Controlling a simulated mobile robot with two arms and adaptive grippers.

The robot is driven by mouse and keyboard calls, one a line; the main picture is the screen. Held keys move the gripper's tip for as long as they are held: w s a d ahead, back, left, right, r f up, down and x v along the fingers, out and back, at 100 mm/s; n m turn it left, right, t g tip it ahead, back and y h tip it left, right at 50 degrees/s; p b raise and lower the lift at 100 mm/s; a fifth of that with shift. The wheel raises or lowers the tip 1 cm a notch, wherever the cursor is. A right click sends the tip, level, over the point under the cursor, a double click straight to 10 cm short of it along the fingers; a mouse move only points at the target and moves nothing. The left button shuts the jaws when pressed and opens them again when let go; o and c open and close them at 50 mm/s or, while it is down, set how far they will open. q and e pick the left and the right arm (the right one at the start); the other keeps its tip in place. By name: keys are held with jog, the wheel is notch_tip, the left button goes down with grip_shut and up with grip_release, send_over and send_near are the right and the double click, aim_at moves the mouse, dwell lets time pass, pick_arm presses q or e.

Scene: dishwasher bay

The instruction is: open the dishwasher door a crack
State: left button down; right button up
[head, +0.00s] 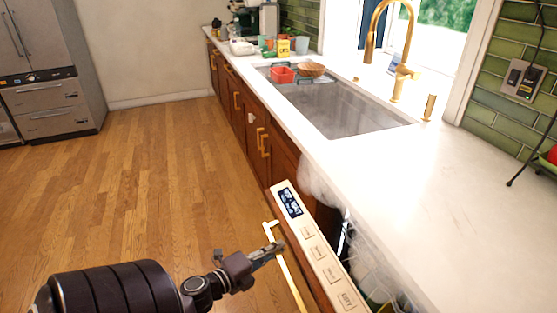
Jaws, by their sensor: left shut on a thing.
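The dishwasher door (318,248) is at the bottom centre, with a cream control strip, a small lit display and several buttons along its top edge. The door is tilted out from the counter front, leaving a gap. Dishes and rack parts (378,296) show in the gap, and whitish steam hangs at its far end. A long brass handle (290,284) runs along the door's front. My left gripper (273,251) is at the handle, shut on it near its far end. The lower door is out of view. My right gripper is not in view.
A white counter (400,185) runs along the right, with a steel sink (345,108) and brass faucet (398,75). Brown cabinets with brass pulls (264,143) continue beyond the dishwasher. The wooden floor (150,170) to the left is clear.

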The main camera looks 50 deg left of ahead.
pick_arm(q)
jog(key=c, duration=2)
grip_release()
jog(key=shift+w, duration=0.15)
jog(key=shift+o, duration=0.2)
jog(key=s+r, duration=0.2)
jog(key=s, duration=1)
jog(key=shift+d, duration=0.1)
